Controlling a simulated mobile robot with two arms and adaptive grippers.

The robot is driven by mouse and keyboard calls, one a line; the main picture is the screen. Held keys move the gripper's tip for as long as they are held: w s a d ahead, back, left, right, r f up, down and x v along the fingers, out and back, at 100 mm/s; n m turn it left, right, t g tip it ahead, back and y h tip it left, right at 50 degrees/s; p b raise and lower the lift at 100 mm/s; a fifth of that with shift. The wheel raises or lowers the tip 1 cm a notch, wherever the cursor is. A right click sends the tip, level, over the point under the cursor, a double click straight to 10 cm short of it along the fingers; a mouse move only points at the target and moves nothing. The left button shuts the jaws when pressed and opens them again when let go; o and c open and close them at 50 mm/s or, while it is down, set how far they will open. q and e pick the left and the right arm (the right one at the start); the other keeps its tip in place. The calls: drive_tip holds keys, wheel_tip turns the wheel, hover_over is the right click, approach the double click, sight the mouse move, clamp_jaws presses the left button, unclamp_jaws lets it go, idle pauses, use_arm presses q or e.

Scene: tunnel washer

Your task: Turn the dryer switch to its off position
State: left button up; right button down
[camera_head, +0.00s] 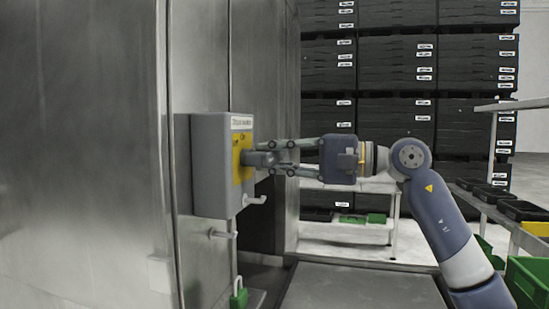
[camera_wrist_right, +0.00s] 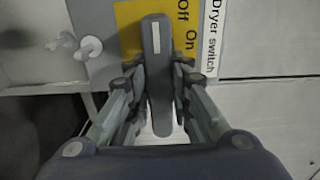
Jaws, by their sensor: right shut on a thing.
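The dryer switch is a grey box (camera_head: 212,165) on a metal wall, with a yellow plate (camera_head: 237,160) and a grey knob (camera_head: 262,158). In the right wrist view the knob (camera_wrist_right: 157,70) is a long bar with a white mark at its upper end. "Off" and "On" are printed on the yellow plate (camera_wrist_right: 128,20) to its right, Off higher in the picture. I cannot tell for sure which word the mark points at. My right gripper (camera_head: 272,158) reaches in from the right and is shut on the knob, one finger on each side. My left gripper is not in view.
A grey peg (camera_head: 256,200) sticks out below the knob, and a second (camera_head: 222,235) is lower. Stacked black crates (camera_head: 395,110) and a white table (camera_head: 345,232) stand behind. A green bin (camera_head: 528,280) is at right.

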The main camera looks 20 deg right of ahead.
drive_tip(key=c, duration=1.4)
unclamp_jaws()
drive_tip(key=shift+c, duration=0.2)
drive_tip(key=v, duration=1.2)
